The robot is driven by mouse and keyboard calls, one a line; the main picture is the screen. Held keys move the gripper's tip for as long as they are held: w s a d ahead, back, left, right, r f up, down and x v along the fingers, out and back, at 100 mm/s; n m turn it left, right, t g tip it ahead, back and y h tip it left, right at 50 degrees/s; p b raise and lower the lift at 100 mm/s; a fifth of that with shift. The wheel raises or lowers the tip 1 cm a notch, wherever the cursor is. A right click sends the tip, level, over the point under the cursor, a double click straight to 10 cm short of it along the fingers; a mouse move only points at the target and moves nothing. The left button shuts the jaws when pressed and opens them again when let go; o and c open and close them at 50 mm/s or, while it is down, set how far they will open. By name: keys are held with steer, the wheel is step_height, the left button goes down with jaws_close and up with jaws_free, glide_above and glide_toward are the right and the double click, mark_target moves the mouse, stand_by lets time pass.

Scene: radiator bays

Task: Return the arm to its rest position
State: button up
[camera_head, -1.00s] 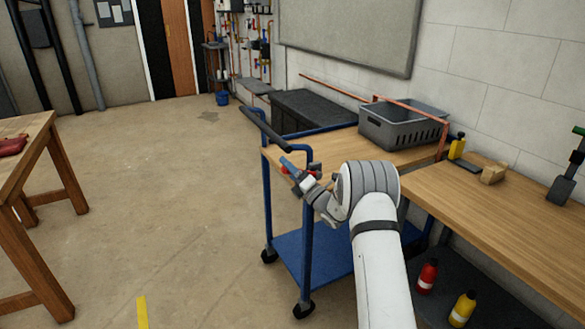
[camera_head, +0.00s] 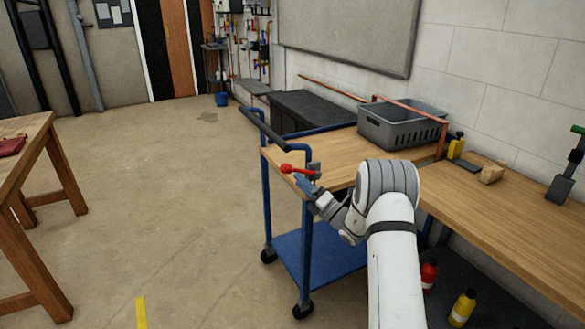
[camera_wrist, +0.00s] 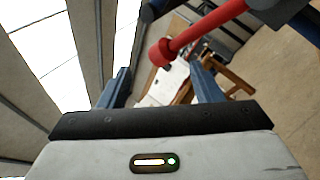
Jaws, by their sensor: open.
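My gripper (camera_head: 300,183) is at the end of my white arm, in front of the blue trolley (camera_head: 308,245). In the wrist view its two blue fingers (camera_wrist: 162,84) stand wide apart with nothing held between them. A red lever with a rounded end (camera_head: 298,169) is on a grey fitting by the trolley's corner, just above the gripper in the head view. In the wrist view the lever (camera_wrist: 205,30) crosses the upper part, its knob showing between the finger directions. Whether it touches a finger I cannot tell.
Red and yellow bottles (camera_head: 462,308) stand below. A wooden table (camera_head: 30,135) is at left. The floor between is clear.

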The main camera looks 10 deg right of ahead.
steer(key=s+a+r+n+g+h+p, duration=0.1)
steer(key=s+a+r+n+g, duration=0.2)
steer(key=s+a+n+g, duration=0.25)
steer(key=s+a+r+n+g+p, duration=0.1)
steer(key=s+a+r+n+g, duration=0.25)
steer(key=s+n, duration=0.45)
steer(key=s+a+r+n+g+h+p, duration=0.1)
steer(key=s+a+r+n+g, duration=0.25)
steer(key=s+n+g, duration=0.35)
steer(key=s+d+n+t+h+p, duration=0.1)
steer(key=s+d+n+h, duration=0.6)
steer(key=s, duration=0.5)
steer(key=s+d+n+t+h+p, duration=0.1)
steer(key=s+d+n+h, duration=0.5)
steer(key=s+n, duration=0.5)
steer(key=shift+s+d+r+h+p, duration=0.3)
steer(key=shift+s+d+h+p, duration=0.1)
steer(key=shift+d, duration=0.05)
